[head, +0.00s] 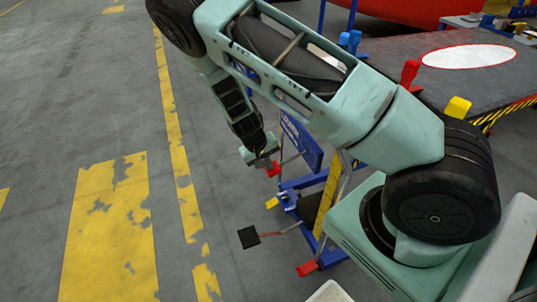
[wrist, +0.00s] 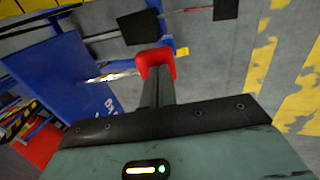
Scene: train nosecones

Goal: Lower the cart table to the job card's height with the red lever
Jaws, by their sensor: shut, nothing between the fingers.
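The cart's grey table top (head: 390,50) is at the upper right of the head view, with a white red-rimmed oval on it. The red lever (head: 273,169) sticks out beside the cart's blue panel (head: 301,143). Its red end also shows in the wrist view (wrist: 155,62), with a thin metal rod running left from it. My gripper (head: 262,160) is shut and empty, its fingertips right at the red lever end. I cannot tell whether they touch it. A yellow scale strip (head: 327,202) stands on the cart, partly hidden by my arm. I cannot make out a job card.
A black pedal (head: 249,237) on a red rod juts out left of the cart, low down. A red foot piece (head: 307,268) sits at the blue frame's lower corner. A red block (head: 411,72) and a yellow block (head: 458,107) are at the table edge. Floor on the left is clear.

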